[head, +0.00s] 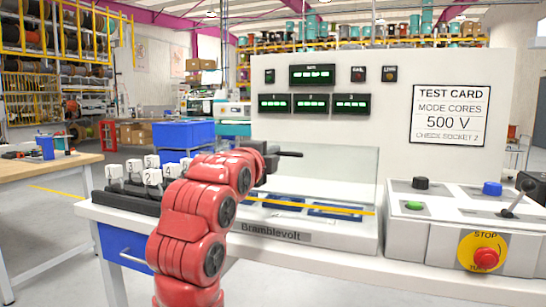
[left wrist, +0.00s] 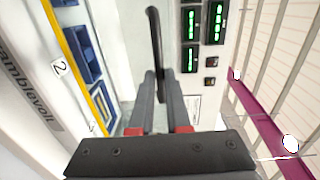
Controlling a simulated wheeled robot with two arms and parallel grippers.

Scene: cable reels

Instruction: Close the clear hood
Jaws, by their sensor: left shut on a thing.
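The clear hood (head: 340,165) is a see-through panel standing raised over the test bay of the white Bramblevolt bench, in front of its upright back panel. My left gripper (head: 271,155) is at the upper left of the hood, with my red arm below it. It is shut on a black bar handle (head: 289,154), which sticks out to the right of the fingers. In the left wrist view the handle (left wrist: 154,45) runs between the two fingertips (left wrist: 158,78). The handle's joint to the hood is not clear. My right gripper is not in view.
A yellow strip (head: 310,205) crosses the front of the bay, above blue sockets (head: 335,211). Numbered white blocks (head: 152,177) stand on a black rack at left. A control box (head: 450,215) with a red stop button (head: 486,258) stands at right. A wooden table (head: 40,168) is far left.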

